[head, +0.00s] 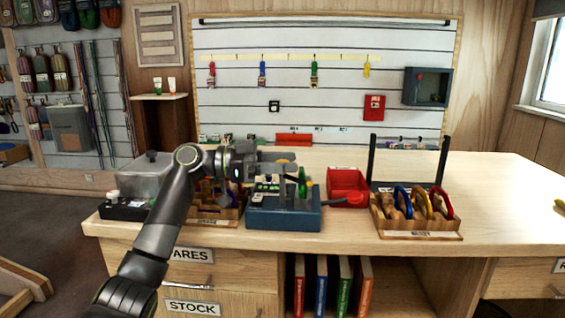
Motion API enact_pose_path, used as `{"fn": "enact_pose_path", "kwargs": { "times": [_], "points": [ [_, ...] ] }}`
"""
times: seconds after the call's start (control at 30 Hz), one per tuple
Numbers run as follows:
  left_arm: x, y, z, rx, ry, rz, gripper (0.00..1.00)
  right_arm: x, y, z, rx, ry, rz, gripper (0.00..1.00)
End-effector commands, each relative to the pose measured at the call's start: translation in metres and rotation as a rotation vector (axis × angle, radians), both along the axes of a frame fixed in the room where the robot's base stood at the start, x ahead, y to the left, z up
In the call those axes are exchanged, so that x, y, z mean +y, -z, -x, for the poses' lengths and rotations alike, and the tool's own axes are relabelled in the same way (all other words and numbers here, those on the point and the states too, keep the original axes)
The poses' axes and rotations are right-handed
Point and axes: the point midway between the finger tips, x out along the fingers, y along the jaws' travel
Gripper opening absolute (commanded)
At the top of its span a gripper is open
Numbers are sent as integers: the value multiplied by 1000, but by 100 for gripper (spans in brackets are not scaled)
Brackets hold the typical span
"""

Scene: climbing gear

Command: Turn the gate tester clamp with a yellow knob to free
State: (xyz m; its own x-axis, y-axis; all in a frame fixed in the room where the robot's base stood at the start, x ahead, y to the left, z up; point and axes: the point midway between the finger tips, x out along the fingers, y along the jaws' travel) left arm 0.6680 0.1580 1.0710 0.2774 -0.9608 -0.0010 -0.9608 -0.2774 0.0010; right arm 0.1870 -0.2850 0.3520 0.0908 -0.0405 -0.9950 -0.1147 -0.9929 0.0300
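The gate tester (284,218) is a blue box on the bench with a grey upright. A green carabiner (302,182) stands in it, and a small yellow knob (309,184) shows just right of the carabiner. A dark lever with a red end (345,200) sticks out to the right. My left gripper (297,162) is above the tester, pointing right, close to the top of the carabiner and the knob. Its fingers are seen edge-on and blend with the grey clamp parts, so their opening and any contact are unclear. My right gripper is not in view.
A wooden rack (418,224) with several coloured carabiners stands right of the tester, with a red bin (347,181) and a dark upright frame (372,158) behind. Another rack (222,213) and a clear box (145,178) stand left. The bench's right side is mostly clear.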

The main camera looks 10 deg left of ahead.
Motion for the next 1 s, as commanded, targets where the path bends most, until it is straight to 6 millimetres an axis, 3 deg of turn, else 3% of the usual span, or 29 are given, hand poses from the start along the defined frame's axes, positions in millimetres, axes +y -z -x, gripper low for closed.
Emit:
{"fn": "enact_pose_path", "kwargs": {
  "times": [0.27,0.8,1.0],
  "points": [
    [11,0,2,-1,-3,-1,48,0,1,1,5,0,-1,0],
    [129,1,36,3,-5,-2,48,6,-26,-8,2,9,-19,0],
    [158,1,45,1,-2,-1,48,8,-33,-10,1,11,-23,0]
  ]
}}
